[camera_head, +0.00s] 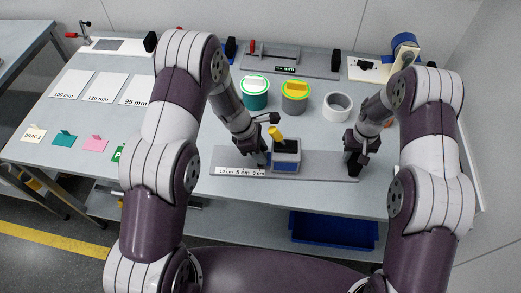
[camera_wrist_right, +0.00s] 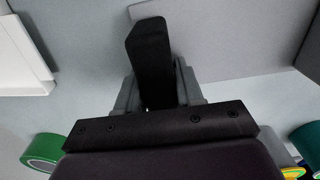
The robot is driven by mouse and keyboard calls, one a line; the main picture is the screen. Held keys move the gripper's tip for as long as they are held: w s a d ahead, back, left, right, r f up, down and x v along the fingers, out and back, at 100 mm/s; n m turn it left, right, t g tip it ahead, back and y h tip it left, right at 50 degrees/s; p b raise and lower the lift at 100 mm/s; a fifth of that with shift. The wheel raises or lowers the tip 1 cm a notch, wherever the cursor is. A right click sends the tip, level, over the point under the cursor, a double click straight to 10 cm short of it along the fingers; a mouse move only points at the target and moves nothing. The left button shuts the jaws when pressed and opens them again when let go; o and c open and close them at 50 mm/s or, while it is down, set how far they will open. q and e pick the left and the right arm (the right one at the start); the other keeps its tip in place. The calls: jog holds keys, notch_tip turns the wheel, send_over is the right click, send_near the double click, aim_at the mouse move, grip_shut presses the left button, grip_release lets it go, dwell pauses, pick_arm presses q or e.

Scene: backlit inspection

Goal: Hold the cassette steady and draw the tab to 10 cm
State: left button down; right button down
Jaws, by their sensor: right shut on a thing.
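The cassette (camera_head: 286,157) is a grey and blue block with a dark top. It sits on a long grey base board (camera_head: 320,172) with a scale (camera_head: 240,171) marked 10 cm, 5 cm and 0 cm on its left part. A yellow piece (camera_head: 276,134) stands above the cassette, tilted. My left gripper (camera_head: 262,160) is low at the cassette's left side, and its fingertips and the tab are not clear. My right gripper (camera_head: 352,172) is at the board's right end, apart from the cassette. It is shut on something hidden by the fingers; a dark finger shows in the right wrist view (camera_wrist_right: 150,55).
White cards (camera_head: 104,86) and small coloured tags lie to the left. A blue bin (camera_head: 333,231) is below the table's front edge.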

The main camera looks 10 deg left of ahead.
pick_arm(q)
jog(key=a, duration=0.6)
jog(key=s+a, duration=0.1)
jog(key=a, duration=0.3)
jog(key=c, duration=0.7)
grip_release()
pick_arm(e)
jog(key=shift+f, duration=0.1)
pick_arm(q)
jog(key=v, duration=1.2)
